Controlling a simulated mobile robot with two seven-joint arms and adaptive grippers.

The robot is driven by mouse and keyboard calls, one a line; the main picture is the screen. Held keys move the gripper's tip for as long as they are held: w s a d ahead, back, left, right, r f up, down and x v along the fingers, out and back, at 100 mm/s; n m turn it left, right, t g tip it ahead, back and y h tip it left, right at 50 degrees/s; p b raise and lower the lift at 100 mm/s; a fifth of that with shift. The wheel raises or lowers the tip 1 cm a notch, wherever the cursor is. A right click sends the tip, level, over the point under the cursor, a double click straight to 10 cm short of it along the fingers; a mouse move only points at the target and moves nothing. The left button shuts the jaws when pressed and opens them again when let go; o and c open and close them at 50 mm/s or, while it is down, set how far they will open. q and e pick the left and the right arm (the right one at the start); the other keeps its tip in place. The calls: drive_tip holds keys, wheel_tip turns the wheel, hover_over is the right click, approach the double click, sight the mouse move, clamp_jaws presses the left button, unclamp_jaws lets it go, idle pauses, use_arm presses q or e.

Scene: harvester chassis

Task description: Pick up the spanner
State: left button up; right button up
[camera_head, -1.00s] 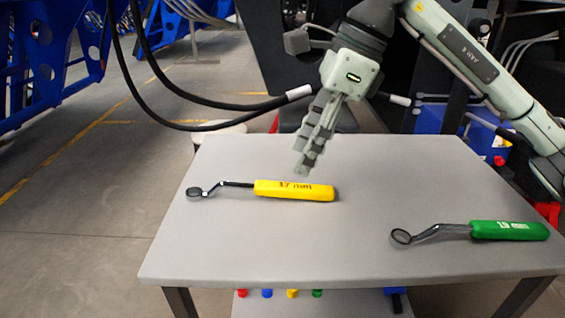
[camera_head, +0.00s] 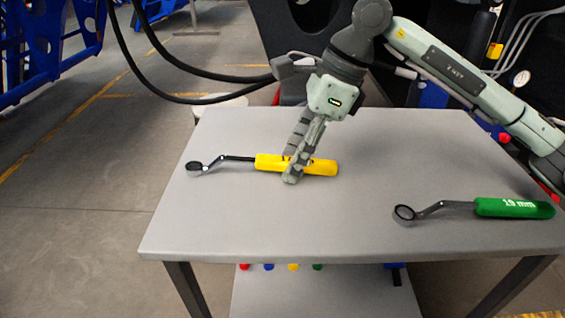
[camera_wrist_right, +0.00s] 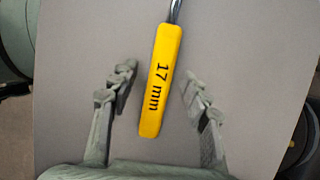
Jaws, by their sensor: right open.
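A spanner with a yellow handle (camera_head: 322,167) and a dark ring end lies on the grey table, ring end to the left. In the right wrist view its yellow handle (camera_wrist_right: 160,85) reads "17 mm". My right gripper (camera_head: 290,165) is down at this handle. In the right wrist view the open fingers (camera_wrist_right: 160,88) stand on either side of the handle, with a gap on both sides. A second spanner with a green handle (camera_head: 514,208) marked "19 mm" lies at the right of the table. My left gripper is not in view.
The grey table (camera_head: 270,225) is clear around the two spanners. A lower shelf (camera_head: 330,295) holds small coloured items. Black hoses (camera_head: 190,80) hang behind the table on the left, and blue framework (camera_head: 50,50) stands at the far left.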

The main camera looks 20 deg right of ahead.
drive_tip(key=shift+f+b, duration=0.25)
drive_tip(key=shift+b, duration=0.1)
idle(0.3)
drive_tip(key=shift+c, duration=0.6)
clamp_jaws()
